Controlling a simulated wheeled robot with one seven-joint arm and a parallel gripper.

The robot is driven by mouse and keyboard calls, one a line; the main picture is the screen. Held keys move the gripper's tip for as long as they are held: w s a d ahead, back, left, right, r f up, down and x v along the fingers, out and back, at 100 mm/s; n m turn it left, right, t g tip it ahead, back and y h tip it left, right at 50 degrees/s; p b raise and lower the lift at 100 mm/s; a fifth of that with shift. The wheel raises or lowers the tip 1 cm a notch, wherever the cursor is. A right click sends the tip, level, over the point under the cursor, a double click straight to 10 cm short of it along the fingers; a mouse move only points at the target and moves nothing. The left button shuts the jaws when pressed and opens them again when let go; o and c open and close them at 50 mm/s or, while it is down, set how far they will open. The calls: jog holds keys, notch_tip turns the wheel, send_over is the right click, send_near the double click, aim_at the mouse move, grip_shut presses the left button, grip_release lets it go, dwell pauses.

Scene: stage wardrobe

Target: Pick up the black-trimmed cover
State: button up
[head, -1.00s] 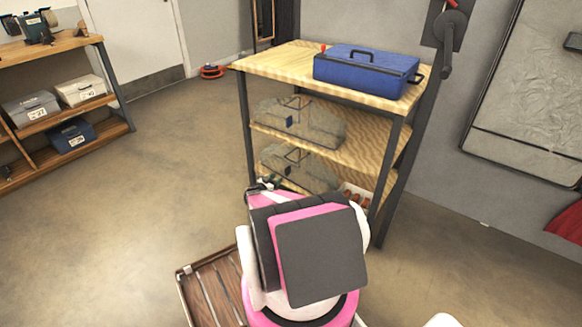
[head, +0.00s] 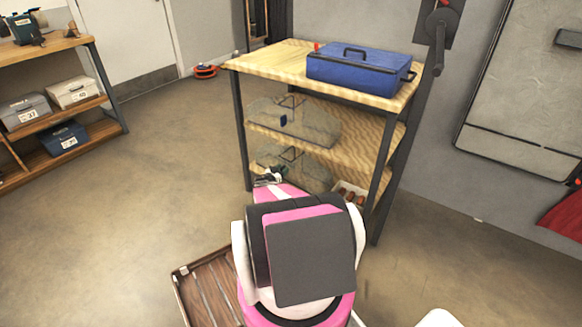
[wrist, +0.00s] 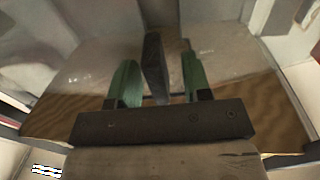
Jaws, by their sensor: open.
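Two clear, see-through covers with thin dark handles stand on the rack. One (head: 318,130) is on the middle shelf and has a small dark blue piece at its front. The other (head: 312,178) is on the lower shelf, partly hidden by my arm. I cannot tell from the trim which is black-trimmed. My gripper (head: 268,179) is at the front left of the lower cover. In the wrist view my gripper (wrist: 157,82) is open, its green-padded fingers on either side of a dark upright bar (wrist: 154,60), with clear material around it. Contact cannot be told.
The middle shelf lies above my gripper, and a rack post (head: 242,135) stands to its left. A blue case (head: 360,70) sits on top. A small box of items (head: 350,192) is at the lower right. Open floor lies left.

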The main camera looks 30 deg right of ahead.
grip_shut()
jog(key=shift+r, duration=0.15)
jog(key=shift+r, duration=0.9)
jog(key=r, duration=0.5)
jog(key=shift+s+a+r, duration=0.15)
jog(key=shift+s+r, duration=0.1)
jog(key=shift+s, duration=0.05)
jog(key=s+a, duration=0.3)
jog(key=s, duration=0.4)
jog(key=s+a, duration=0.4)
jog(key=s, duration=0.4)
jog(key=shift+s+a+f, duration=0.3)
